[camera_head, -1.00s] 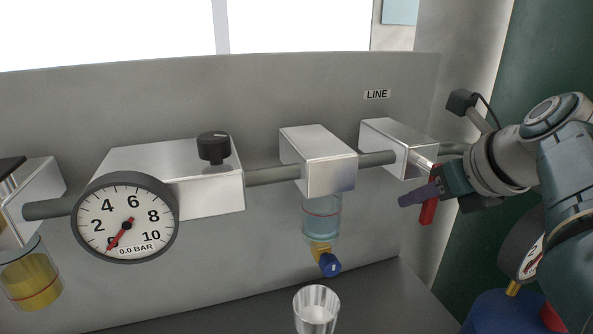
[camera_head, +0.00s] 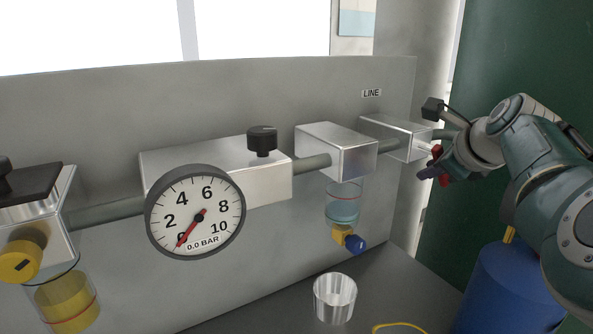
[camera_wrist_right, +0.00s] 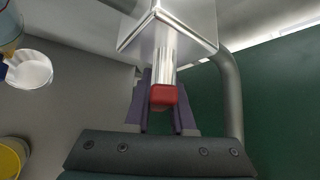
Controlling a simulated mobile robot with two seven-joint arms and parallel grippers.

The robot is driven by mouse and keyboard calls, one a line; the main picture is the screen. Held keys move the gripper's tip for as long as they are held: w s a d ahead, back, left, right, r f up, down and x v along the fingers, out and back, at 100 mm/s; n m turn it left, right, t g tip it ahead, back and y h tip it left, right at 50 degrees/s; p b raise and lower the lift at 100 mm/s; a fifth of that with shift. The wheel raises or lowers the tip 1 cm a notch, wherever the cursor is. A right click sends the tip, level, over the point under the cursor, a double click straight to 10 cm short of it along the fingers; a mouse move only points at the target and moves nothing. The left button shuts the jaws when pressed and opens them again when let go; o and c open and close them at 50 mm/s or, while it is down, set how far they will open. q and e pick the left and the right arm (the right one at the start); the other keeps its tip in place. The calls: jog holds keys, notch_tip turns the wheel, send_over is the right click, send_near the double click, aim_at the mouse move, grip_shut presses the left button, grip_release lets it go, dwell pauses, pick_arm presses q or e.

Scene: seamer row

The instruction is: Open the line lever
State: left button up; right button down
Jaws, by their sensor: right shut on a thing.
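The red line lever (camera_head: 437,151) sits at the right end of the metal block (camera_head: 395,136) under the LINE label (camera_head: 371,93). My right gripper (camera_head: 434,164) is at the lever and shut on it, partly hiding it. In the right wrist view the lever's red grip (camera_wrist_right: 163,96) lies between the purple fingers, with its bright shaft (camera_wrist_right: 165,48) running up to the block. The round gauge (camera_head: 195,212) has its red needle near zero and reads 0.0 BAR. My left gripper is not in view.
A pipe (camera_head: 312,163) links the blocks along the grey panel. A black knob (camera_head: 262,140) tops the gauge block. A blue drum (camera_head: 502,285) stands at lower right.

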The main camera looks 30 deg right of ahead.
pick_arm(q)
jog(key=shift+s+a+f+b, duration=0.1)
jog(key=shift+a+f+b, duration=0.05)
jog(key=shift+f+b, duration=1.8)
pick_arm(e)
jog(key=shift+d+r+n+t+h, duration=0.35)
jog(key=shift+r+n+t+h, duration=0.15)
jog(key=shift+n+h, duration=0.4)
jog(key=shift+d+r+n+t+h, duration=0.4)
jog(key=shift+n+h, duration=0.3)
jog(key=shift+h, duration=0.4)
jog(key=shift+d+r+n+t+h, duration=0.3)
jog(key=shift+r+n+t+h, duration=0.25)
jog(key=shift+n+h, duration=0.35)
jog(key=shift+w, duration=0.1)
jog(key=c, duration=0.8)
grip_release()
jog(key=shift+r, duration=0.15)
jog(key=shift+o, duration=0.2)
